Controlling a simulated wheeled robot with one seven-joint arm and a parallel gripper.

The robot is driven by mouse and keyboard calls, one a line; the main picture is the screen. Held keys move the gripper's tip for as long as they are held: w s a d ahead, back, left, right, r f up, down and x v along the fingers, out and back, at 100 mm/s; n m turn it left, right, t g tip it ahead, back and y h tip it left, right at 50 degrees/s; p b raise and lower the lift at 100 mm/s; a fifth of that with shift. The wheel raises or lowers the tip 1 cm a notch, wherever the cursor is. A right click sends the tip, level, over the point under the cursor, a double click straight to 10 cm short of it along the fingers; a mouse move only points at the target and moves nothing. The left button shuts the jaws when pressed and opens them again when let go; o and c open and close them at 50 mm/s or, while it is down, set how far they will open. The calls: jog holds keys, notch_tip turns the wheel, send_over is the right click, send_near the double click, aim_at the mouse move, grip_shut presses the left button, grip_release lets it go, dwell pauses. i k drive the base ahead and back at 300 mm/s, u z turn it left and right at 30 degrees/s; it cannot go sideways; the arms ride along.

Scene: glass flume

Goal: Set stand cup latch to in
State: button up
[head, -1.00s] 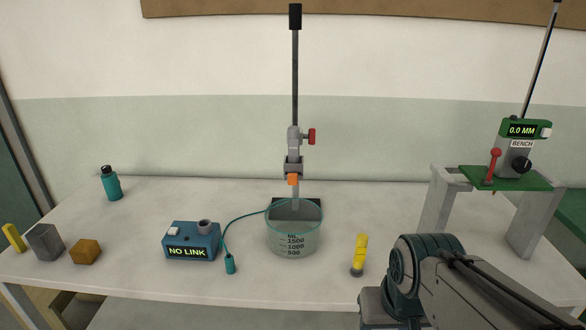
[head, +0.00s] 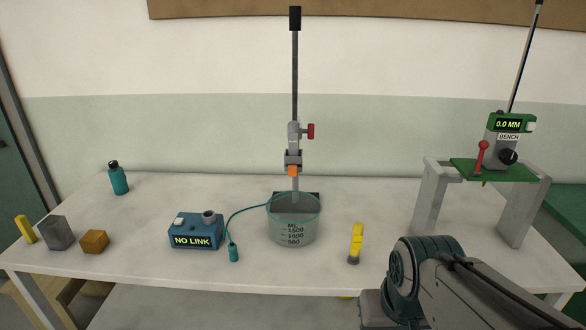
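The stand is a tall dark rod (head: 295,75) rising behind the glass beaker at the middle of the table. A grey clamp (head: 294,136) with a red knob (head: 310,131) sits on the rod. Below it is a grey cup holder (head: 293,158) with an orange piece (head: 293,171), which may be the cup latch; its in or out setting is too small to tell. The beaker (head: 293,233) has volume marks and stands in front of the rod's foot. My arm shows at the lower right, but my gripper is out of view.
A blue box (head: 196,239) reading NO LINK, with a teal cabled probe (head: 233,253), is left of the beaker. A yellow tool (head: 356,241) stands right of it. A grey bench (head: 427,205) carries a green gauge (head: 507,135). A bottle (head: 118,179) and blocks (head: 59,233) are left.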

aim_at(292, 170)
jog(key=k, duration=1.15)
jog(key=u, duration=0.6)
jog(key=i, duration=0.7)
jog(key=u, duration=0.75)
jog(key=i, duration=0.8)
jog(key=z, duration=0.7)
jog(key=i, duration=0.9)
jog(key=z, duration=0.8)
